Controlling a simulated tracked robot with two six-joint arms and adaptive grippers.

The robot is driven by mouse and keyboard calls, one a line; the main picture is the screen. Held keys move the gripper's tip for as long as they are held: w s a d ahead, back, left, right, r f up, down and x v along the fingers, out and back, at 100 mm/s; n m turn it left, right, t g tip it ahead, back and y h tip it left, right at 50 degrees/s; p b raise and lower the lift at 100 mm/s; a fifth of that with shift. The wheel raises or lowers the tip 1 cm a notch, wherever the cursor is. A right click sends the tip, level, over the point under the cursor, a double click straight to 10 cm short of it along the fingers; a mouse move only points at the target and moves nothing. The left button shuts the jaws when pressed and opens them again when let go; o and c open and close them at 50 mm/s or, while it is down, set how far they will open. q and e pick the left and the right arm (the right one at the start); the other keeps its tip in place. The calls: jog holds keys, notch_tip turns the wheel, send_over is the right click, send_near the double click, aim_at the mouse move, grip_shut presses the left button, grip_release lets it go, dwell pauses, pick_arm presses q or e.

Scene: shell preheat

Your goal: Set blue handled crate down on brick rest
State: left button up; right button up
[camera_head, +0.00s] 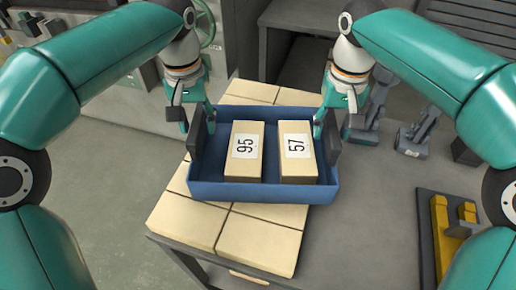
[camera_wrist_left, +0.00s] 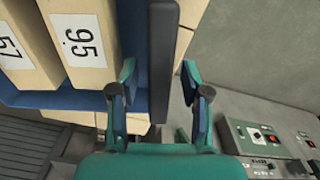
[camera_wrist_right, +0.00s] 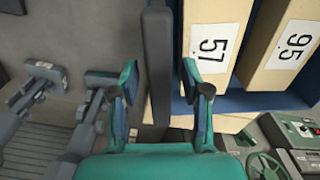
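The blue crate (camera_head: 265,192) with dark upright handles holds two tan blocks, marked 95 (camera_head: 244,150) and 57 (camera_head: 297,150). It lies over the brick rest (camera_head: 185,220), its right side reaching past the bricks; its underside contact is hidden. My left gripper (camera_head: 195,122) is open, with its fingers either side of the left handle (camera_wrist_left: 163,65). My right gripper (camera_head: 335,122) is open around the right handle (camera_wrist_right: 157,65). Gaps show between handle and fingers in both wrist views.
The grey table (camera_head: 365,215) extends to the right of the bricks. Grey clamp-like tools (camera_head: 415,135) stand behind right, and a yellow piece on a dark base (camera_head: 447,225) lies at the right. A control panel (camera_wrist_left: 265,140) shows in the left wrist view.

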pick_arm(q)
jog(key=shift+w+r, duration=0.1)
jog(key=shift+r, duration=0.35)
pick_arm(e)
jog(key=shift+w, duration=0.1)
notch_tip(320, 180, up, 11)
jog(key=shift+w+f, duration=0.15)
pick_arm(q)
notch_tip(320, 180, up, 11)
pick_arm(e)
jog(key=shift+r, duration=0.5)
pick_arm(q)
jog(key=shift+f, duration=0.1)
pick_arm(e)
jog(key=shift+s, duration=0.2)
dwell(0.5)
